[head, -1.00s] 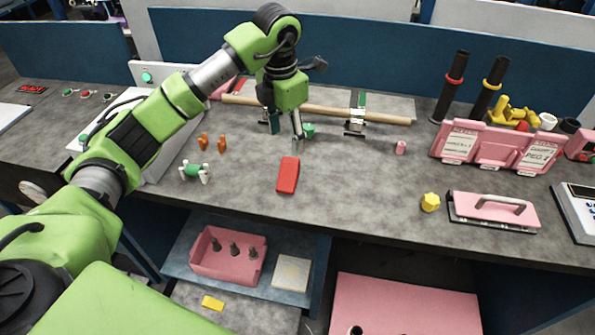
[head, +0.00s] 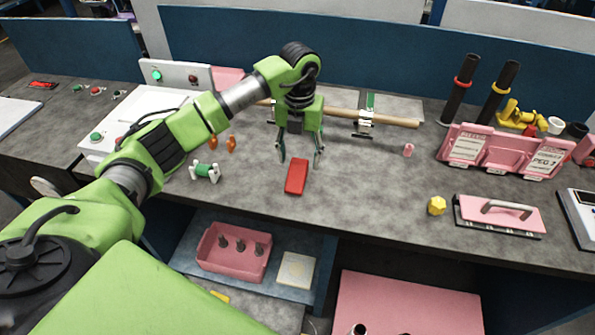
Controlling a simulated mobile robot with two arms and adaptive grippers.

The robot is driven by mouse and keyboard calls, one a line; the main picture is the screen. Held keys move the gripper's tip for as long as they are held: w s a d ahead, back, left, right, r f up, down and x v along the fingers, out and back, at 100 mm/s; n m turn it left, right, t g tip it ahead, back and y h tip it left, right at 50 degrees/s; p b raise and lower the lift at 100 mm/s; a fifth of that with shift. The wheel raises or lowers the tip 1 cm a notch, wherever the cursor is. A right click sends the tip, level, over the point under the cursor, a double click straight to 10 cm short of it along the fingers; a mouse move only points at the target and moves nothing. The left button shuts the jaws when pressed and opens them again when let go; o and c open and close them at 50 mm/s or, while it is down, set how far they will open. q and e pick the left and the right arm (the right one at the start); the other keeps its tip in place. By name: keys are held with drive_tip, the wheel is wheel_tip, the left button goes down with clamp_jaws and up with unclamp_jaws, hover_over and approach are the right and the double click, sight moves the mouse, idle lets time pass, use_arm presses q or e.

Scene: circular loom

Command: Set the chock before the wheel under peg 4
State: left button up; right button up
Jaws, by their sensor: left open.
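A red block (head: 296,177) lies flat on the grey bench top, near the middle; I cannot tell for sure whether it is the chock. My left gripper (head: 299,160) is open and empty, pointing down just behind the red block, its two fingers spread apart. I cannot tell whether a finger touches the block. No wheel or numbered peg can be made out clearly. A sign card (head: 545,162) on the pink holder at the right carries the word PEG with a small, unclear number. My right gripper is out of view.
A wooden bar (head: 395,120) on stands lies behind the gripper. Orange pegs (head: 231,144) and a green-and-white piece (head: 205,172) are to the left. A yellow piece (head: 437,206) and a pink handled plate (head: 500,214) are to the right. Bench between block and yellow piece is clear.

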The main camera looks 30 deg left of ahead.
sight(298, 168)
use_arm(q)
drive_tip(key=f+p, duration=0.2)
drive_tip(key=f, duration=0.3)
drive_tip(key=shift+a+f+p, duration=0.2)
drive_tip(key=shift+a+p, duration=0.05)
drive_tip(key=shift+p, duration=0.15)
drive_tip(key=shift+f, duration=0.25)
drive_tip(key=c, duration=1.3)
drive_tip(key=shift+r, duration=0.1)
drive_tip(key=shift+c, duration=0.7)
drive_tip(key=shift+r, duration=0.1)
